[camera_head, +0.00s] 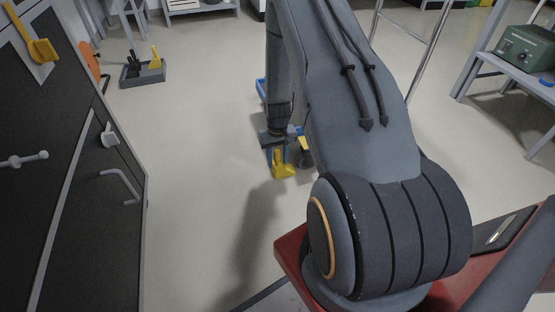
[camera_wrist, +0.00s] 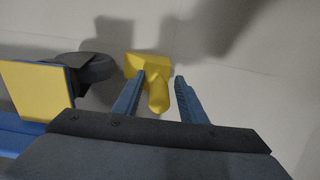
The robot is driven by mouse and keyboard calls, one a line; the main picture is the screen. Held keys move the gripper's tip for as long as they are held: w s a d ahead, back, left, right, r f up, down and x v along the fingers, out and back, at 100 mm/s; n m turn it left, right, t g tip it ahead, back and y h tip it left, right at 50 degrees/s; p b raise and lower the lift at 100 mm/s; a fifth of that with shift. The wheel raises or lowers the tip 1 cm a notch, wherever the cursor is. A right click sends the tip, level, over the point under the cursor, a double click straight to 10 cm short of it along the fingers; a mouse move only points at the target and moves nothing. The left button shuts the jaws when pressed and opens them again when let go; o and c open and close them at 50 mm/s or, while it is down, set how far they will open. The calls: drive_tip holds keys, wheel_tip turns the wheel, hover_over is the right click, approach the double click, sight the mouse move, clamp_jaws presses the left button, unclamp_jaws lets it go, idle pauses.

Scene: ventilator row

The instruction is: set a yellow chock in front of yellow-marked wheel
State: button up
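The yellow chock (camera_head: 284,171) appears to rest on the floor below my gripper (camera_head: 282,137). In the wrist view the chock (camera_wrist: 148,65) has a flat base and a rounded upright handle. My gripper (camera_wrist: 159,74) is open, with its two blue fingers apart. The handle shows between the fingers, with a gap to the right finger; the left finger covers part of the chock. A dark wheel (camera_wrist: 97,67) lies just left of the chock, beside a yellow plate (camera_wrist: 36,92). In the head view the wheel (camera_head: 305,158) is partly hidden by my arm.
A grey tray (camera_head: 143,76) with a yellow and a dark chock-like piece stands on the floor at the back left. A dark cabinet (camera_head: 117,215) with handles lines the left side. A bench (camera_head: 525,78) with a green box stands at the right. Floor left of the gripper is clear.

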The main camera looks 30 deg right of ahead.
wheel_tip(320, 180, up, 12)
drive_tip(key=p, duration=0.6)
drive_tip(key=shift+r, duration=0.1)
drive_tip(key=shift+w+a+r, duration=0.1)
drive_tip(key=shift+a+r, duration=0.2)
drive_tip(key=s+a+r+n, duration=0.2)
drive_tip(key=a+r, duration=0.9)
drive_tip(key=a, duration=0.2)
drive_tip(key=s+a+r+n, duration=0.2)
drive_tip(key=a+r, duration=0.9)
drive_tip(key=a, duration=0.2)
drive_tip(key=s+a+r+n, duration=0.2)
drive_tip(key=s+a+r, duration=0.2)
drive_tip(key=s, duration=0.5)
drive_tip(key=s+a+r+n+y, duration=0.1)
drive_tip(key=s+a+r, duration=0.4)
drive_tip(key=s, duration=0.5)
drive_tip(key=s+a+r+n, duration=0.2)
drive_tip(key=s+a+r, duration=0.3)
drive_tip(key=s, duration=0.5)
drive_tip(key=shift+a+r+n+y, duration=0.15)
drive_tip(key=shift+a+n+y, duration=0.1)
drive_tip(key=shift+n+y, duration=0.15)
